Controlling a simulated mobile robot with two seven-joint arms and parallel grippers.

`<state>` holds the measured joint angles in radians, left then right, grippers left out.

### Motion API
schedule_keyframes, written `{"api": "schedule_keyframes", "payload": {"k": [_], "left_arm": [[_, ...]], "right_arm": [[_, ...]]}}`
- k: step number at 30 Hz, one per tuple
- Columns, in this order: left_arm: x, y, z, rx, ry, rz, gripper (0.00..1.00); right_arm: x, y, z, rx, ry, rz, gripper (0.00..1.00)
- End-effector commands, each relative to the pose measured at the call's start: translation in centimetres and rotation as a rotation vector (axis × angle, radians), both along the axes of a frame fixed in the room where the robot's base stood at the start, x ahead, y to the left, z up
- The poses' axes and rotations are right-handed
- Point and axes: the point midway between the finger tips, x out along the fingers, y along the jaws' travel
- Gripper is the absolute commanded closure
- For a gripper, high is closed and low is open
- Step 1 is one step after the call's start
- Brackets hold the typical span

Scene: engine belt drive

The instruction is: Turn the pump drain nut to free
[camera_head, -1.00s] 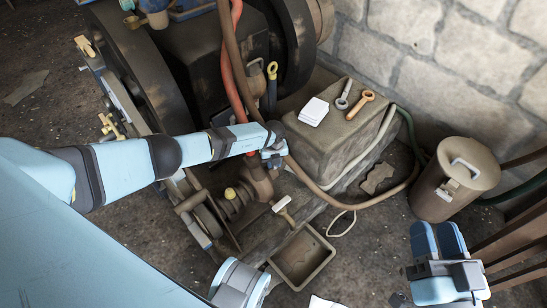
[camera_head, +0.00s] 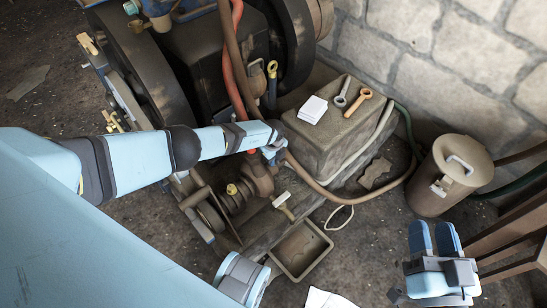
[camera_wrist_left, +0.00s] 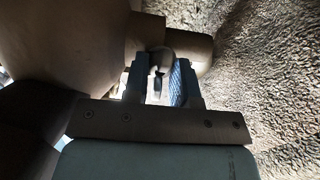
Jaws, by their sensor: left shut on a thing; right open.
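The pump (camera_head: 258,180) is a rounded brown casting low on the engine's front side, partly behind my left arm. My left gripper (camera_head: 274,151) is at the pump's upper right; its fingertips are hard to make out there. In the left wrist view, my left gripper (camera_wrist_left: 160,75) is shut on a small grey, round-ended piece (camera_wrist_left: 159,62), which looks like the drain nut, against a brown cylindrical fitting (camera_wrist_left: 188,47). The nut cannot be made out in the head view. My right gripper (camera_head: 434,238) is open and empty, over the floor at the lower right.
An empty tray (camera_head: 326,246) lies below the pump. Hoses (camera_head: 350,178) run beside the block.

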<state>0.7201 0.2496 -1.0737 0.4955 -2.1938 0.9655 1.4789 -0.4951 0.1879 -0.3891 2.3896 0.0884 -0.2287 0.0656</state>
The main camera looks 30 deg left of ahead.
Motion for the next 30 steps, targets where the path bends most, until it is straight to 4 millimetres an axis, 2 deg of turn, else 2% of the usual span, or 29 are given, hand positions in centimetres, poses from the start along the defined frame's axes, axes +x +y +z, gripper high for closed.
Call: {"api": "schedule_keyframes", "payload": {"k": [10,11,14,23,30], "left_arm": [[0.0,0.0,0.0,0.0,0.001,0.004,0.99],[0.0,0.0,0.0,0.0,0.0,0.004,0.73],[0.0,0.0,0.0,0.0,0.0,0.003,0.5],[-0.1,0.1,0.0,0.001,0.002,0.003,0.5],[0.2,1.1,1.2,0.001,0.002,0.005,0.5]], "right_arm": [[0.0,0.0,-0.1,-0.002,0.002,-0.001,0.57],[0.0,0.0,-0.1,-0.001,0.001,-0.001,0.57],[0.0,0.0,-0.1,-0.001,0.001,-0.001,0.57],[-0.1,0.1,0.1,0.006,0.002,-0.002,0.57],[-0.1,0.0,0.9,0.003,0.001,-0.001,0.57]]}}
